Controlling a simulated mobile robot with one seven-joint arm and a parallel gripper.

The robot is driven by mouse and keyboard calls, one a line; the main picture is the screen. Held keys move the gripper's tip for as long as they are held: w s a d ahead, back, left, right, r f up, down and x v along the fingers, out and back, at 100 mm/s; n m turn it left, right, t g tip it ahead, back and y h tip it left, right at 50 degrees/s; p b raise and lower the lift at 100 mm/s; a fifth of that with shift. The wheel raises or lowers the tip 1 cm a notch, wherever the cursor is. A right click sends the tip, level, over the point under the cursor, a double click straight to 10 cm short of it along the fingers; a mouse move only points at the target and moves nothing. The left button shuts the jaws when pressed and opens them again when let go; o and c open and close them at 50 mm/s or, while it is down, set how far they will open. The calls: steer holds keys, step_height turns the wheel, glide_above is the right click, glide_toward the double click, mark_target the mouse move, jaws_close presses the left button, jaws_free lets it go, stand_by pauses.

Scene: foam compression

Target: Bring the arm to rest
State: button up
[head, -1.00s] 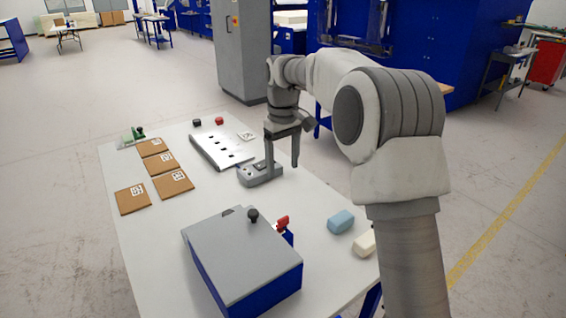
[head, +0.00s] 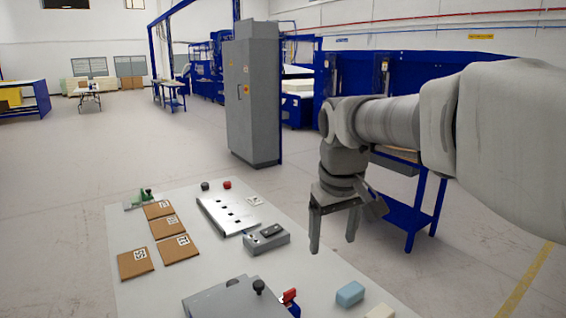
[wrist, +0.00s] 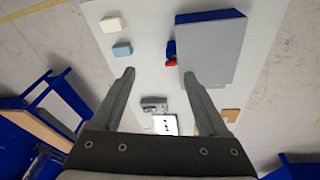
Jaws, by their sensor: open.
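My gripper (head: 333,228) is open and empty. In the head view it hangs with its fingers downward, above and just right of the white table's (head: 208,246) right edge. My arm reaches in from the right side of the picture. In the wrist view my gripper (wrist: 160,85) shows both fingers wide apart, with the table well below and nothing between them in contact. The gray device with buttons (head: 265,240) stands on the table left of the fingers, apart from them.
A blue box with gray lid (head: 235,300), a blue block (head: 350,294) and a cream block (head: 380,312) are at the near end. Several cardboard pieces (head: 178,249) and a slotted metal plate (head: 226,215) lie farther off. A blue workbench (head: 405,215) stands behind the arm.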

steer(key=s+d+f+m+t, duration=0.1)
steer(key=s+d+f+m, duration=0.1)
steer(key=s, duration=0.7)
steer(key=s+d+f+m+t, duration=0.1)
steer(key=s+d+f, duration=0.1)
steer(key=s, duration=0.7)
steer(key=shift+d+f+m+t, duration=0.2)
steer(key=shift+d+m+t, duration=0.2)
steer(key=shift+d, duration=0.1)
steer(key=shift+s, duration=0.1)
